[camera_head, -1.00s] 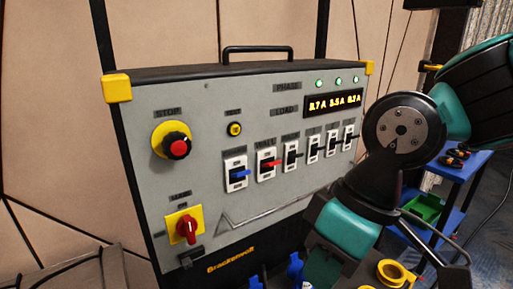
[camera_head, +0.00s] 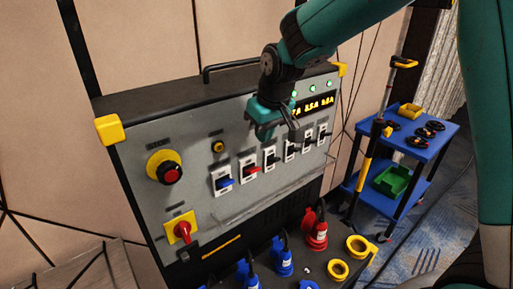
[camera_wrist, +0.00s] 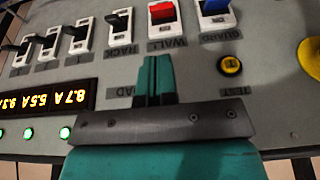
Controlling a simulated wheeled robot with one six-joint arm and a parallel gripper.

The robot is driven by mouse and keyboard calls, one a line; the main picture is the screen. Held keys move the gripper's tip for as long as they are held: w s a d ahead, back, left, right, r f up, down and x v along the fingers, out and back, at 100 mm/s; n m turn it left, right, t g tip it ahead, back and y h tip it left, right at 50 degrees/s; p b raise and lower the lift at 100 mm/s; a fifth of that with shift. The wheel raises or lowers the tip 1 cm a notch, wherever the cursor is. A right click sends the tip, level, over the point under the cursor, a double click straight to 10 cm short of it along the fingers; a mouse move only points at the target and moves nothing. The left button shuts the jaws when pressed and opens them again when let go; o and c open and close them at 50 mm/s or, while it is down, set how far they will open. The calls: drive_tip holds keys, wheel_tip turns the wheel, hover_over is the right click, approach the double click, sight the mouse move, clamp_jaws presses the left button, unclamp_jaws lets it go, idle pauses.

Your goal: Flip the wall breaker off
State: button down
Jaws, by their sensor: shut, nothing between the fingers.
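The wall breaker is the red-handled switch (camera_head: 250,171) in the row on the grey panel (camera_head: 195,145), second from the left. In the wrist view, which sees the panel upside down, the red switch (camera_wrist: 162,12) is at the top with a "WALL" label beside it. I cannot tell which way its handle is thrown. My gripper (camera_head: 265,134) is in front of the panel, just above the switch row in the head view. Its teal fingers (camera_wrist: 155,62) are shut and empty, pointing toward the labels near the red switch, apart from its handle.
A blue-handled breaker (camera_head: 223,182) is left of the red one; several black-handled breakers (camera_head: 270,159) are to its right. A red stop button (camera_head: 171,174) and red rotary switch (camera_head: 182,230) are further left. A blue cart (camera_head: 437,150) stands right. Plugs (camera_head: 283,262) protrude below.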

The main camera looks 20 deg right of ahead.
sight(254, 168)
drive_tip(key=shift+f, duration=0.1)
drive_tip(key=p+x, duration=0.3)
drive_tip(key=x, duration=0.7)
drive_tip(key=shift+s, duration=0.1)
drive_tip(key=shift+a+f+b, duration=0.1)
drive_tip(key=shift+f+b, duration=0.05)
drive_tip(key=shift+b, duration=0.25)
drive_tip(key=shift+s+t+b, duration=0.1)
drive_tip(key=shift+t+b, duration=0.2)
drive_tip(key=shift+b, duration=0.05)
